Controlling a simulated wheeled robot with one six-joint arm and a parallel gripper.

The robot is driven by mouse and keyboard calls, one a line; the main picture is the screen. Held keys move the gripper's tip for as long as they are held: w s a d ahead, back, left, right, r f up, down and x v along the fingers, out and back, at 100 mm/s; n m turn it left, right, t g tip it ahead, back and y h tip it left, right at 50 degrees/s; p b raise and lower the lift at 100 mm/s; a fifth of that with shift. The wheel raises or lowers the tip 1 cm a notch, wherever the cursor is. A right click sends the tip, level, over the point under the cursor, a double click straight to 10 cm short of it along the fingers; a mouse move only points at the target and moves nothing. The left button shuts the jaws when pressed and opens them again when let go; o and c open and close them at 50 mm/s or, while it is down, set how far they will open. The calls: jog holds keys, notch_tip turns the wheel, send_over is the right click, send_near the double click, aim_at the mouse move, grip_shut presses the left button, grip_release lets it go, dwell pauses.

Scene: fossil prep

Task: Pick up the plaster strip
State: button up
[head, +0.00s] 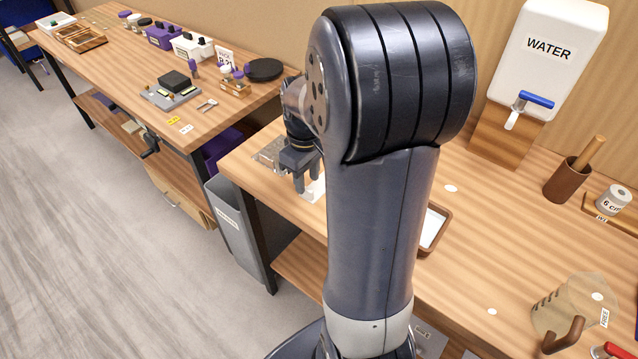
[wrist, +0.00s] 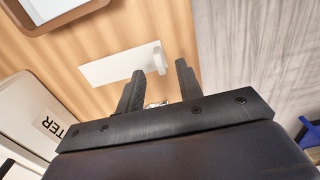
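The plaster strip appears as a flat white strip (wrist: 115,66) lying on the wooden bench in the wrist view, one end near the bench's front edge. In the head view a white piece (head: 316,188) shows beside my arm, partly hidden by it. My gripper (wrist: 162,68) is open and empty, pointing down at the bench. In the wrist view its fingertips are near the strip's right end, one finger close to the strip and the other to its right. I cannot tell their height above the bench. In the head view the gripper (head: 302,184) is partly behind my arm.
A brown-rimmed tray (head: 434,229) lies right of the strip. A water dispenser (head: 545,60), brown cup (head: 568,181) and clear jug (head: 575,310) stand farther right. A grey bin (head: 236,232) stands below the bench's left end. Another bench (head: 120,75) holds several items.

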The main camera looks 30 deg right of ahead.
aim_at(307, 189)
jog(key=shift+w+f, duration=0.1)
jog(key=shift+f, duration=1.75)
grip_shut()
